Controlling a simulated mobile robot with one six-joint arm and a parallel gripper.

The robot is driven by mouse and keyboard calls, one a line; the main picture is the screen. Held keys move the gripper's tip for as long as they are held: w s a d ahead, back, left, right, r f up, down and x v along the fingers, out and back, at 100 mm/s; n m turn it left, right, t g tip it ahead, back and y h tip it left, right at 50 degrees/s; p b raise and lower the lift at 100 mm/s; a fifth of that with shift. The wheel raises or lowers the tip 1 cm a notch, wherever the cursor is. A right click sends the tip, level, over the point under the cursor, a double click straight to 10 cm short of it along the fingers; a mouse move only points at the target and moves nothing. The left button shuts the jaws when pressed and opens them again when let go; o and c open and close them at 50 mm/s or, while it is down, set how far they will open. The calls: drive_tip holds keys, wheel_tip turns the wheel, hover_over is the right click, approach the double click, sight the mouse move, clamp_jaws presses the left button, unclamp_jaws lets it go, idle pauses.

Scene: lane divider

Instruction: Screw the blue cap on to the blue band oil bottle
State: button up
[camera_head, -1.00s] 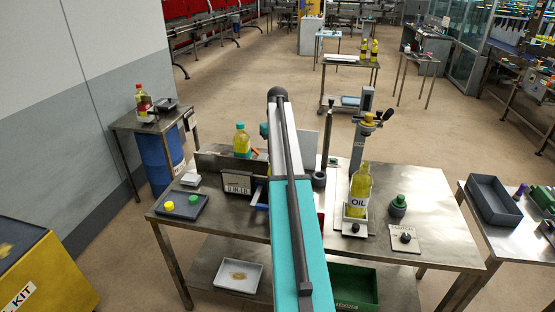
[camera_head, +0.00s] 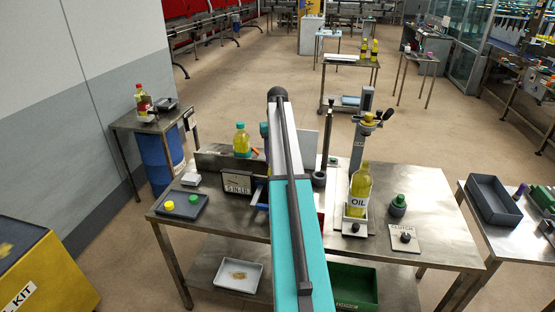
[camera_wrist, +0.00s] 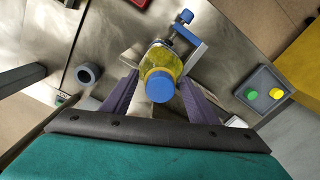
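In the wrist view the blue cap (camera_wrist: 160,86) sits over the mouth of a bottle of yellow oil (camera_wrist: 160,58), seen from above. A blue band is not visible. My gripper (camera_wrist: 158,78) has its two purple fingers on either side of the cap and bottle neck. Gaps show between the fingers and the cap, so it looks open. A metal clamp with a blue knob (camera_wrist: 186,17) is beside the bottle. In the head view my arm hides this bottle and most of the gripper.
A tray (camera_head: 180,215) holds a yellow and a green cap. A gauge (camera_head: 238,184) stands near it. A teal-capped bottle (camera_head: 242,140) is behind. An OIL bottle (camera_head: 360,190) stands in a holder right of my arm.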

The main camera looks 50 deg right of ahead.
drive_tip(key=shift+r, duration=0.1)
drive_tip(key=shift+r, duration=3.7)
drive_tip(key=w+a+f+n+g+b, duration=0.15)
drive_tip(key=a+f+b, duration=0.25)
drive_tip(key=a+f, duration=1.4)
drive_tip(key=w+a+f+n+g+b, duration=0.1)
drive_tip(key=w+a+f+n+b, duration=0.2)
drive_tip(key=a+f, duration=1.5)
drive_tip(key=s+a+f+g+b, duration=0.1)
drive_tip(key=s+a+f+b, duration=0.1)
drive_tip(key=s+a+f, duration=0.6)
drive_tip(key=s+a+f+g+b, duration=0.1)
drive_tip(key=s+a+f, duration=0.3)
drive_tip(key=s+f, duration=0.65)
drive_tip(key=s+a+f+n+b, duration=0.1)
drive_tip(key=s+a+f, duration=0.2)
drive_tip(key=s+f, duration=0.3)
drive_tip(key=s+a+f+n+g+b, duration=0.1)
drive_tip(key=s+a+f, duration=0.3)
drive_tip(key=s, duration=1.1)
wheel_tip(320, 180, down, 4)
drive_tip(key=shift+s+a+r+b, duration=0.2)
drive_tip(key=shift+a+b, duration=0.1)
drive_tip(key=shift+b, duration=0.45)
